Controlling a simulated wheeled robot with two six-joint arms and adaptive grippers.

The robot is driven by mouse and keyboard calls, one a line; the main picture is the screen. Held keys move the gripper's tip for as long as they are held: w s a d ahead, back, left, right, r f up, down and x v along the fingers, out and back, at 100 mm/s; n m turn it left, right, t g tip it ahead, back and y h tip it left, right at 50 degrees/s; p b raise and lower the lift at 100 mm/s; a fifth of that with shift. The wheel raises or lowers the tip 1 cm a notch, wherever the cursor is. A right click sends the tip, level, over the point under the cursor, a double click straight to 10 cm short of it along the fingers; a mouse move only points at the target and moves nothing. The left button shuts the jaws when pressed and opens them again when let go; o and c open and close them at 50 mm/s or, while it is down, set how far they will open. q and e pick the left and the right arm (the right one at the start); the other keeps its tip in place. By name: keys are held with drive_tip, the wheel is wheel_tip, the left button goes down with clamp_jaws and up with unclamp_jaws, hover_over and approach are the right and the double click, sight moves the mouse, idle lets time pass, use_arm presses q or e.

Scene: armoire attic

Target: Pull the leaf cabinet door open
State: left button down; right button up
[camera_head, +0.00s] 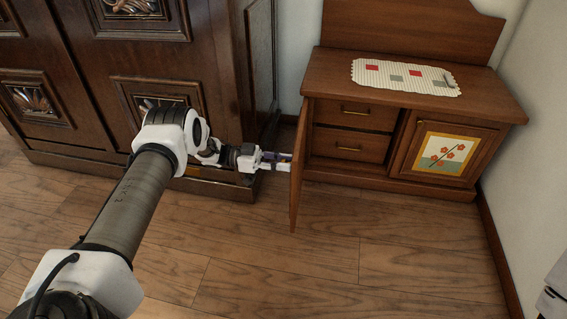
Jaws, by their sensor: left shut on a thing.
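A brown wooden cabinet (484,107) stands against the wall at the right. Its left door (297,190) stands swung out, seen almost edge-on, and two drawers show in the opening. The door's outer face is turned left and hidden, so I cannot see a leaf picture on it. My left gripper (284,161) is at the left of this door, shut at its outer face. The handle it closes on is too small and hidden to make out. The cabinet's right door (447,154) is closed and bears a red flower picture. My right gripper is not in view.
A large dark carved armoire (70,110) stands close at the left, just behind my left arm and gripper. A patterned cloth (405,77) lies on the cabinet top. The wooden floor (390,265) in front of the cabinet is clear. A wall bounds the right side.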

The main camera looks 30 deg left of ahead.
use_arm(q)
drive_tip(key=c, duration=1)
unclamp_jaws()
drive_tip(key=shift+o, duration=0.2)
drive_tip(key=v, duration=1.2)
